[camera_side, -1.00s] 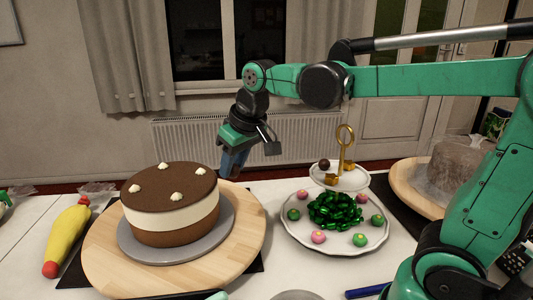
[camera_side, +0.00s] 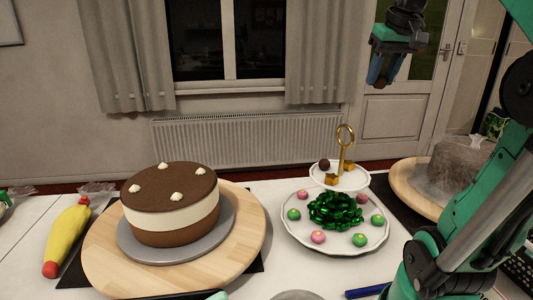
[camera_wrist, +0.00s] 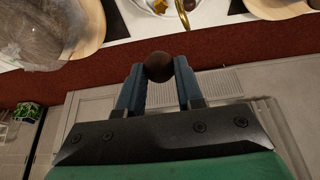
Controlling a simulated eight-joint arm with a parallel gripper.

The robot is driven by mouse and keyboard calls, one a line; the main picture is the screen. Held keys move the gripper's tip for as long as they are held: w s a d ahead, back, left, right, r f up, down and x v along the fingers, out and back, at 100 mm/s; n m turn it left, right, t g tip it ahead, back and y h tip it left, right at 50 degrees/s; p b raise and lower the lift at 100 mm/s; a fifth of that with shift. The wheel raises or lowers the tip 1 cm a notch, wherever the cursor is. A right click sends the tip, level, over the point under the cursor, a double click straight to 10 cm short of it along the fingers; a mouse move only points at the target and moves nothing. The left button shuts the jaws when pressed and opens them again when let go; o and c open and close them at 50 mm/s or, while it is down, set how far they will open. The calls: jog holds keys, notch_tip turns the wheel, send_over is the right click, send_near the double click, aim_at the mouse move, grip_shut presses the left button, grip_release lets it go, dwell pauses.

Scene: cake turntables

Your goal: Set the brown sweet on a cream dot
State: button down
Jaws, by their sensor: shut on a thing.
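My gripper (camera_side: 380,78) is raised high at the upper right of the side view, well above and to the right of the cake. It is shut on a brown sweet (camera_wrist: 158,66), a dark round ball between the blue fingertips in the wrist view. The cake (camera_side: 170,213) has a brown top, a cream band and a brown base, and stands at the left. Several cream dots, such as the front one (camera_side: 176,196) and the right one (camera_side: 197,171), sit on its top. No sweet shows on these dots.
A two-tier stand (camera_side: 290,232) holds pink and green sweets and a green bow below, with another brown ball (camera_side: 324,164) and gold pieces above. A wrapped cake (camera_side: 455,168) stands at the right. A yellow piping bag (camera_side: 66,238) lies at the left.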

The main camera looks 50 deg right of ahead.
aim_at(360, 179)
notch_tip(360, 179, down, 20)
jog(key=shift+r, duration=0.15)
dwell(0.6)
jog(key=c, duration=0.6)
grip_release()
jog(key=shift+o, duration=0.2)
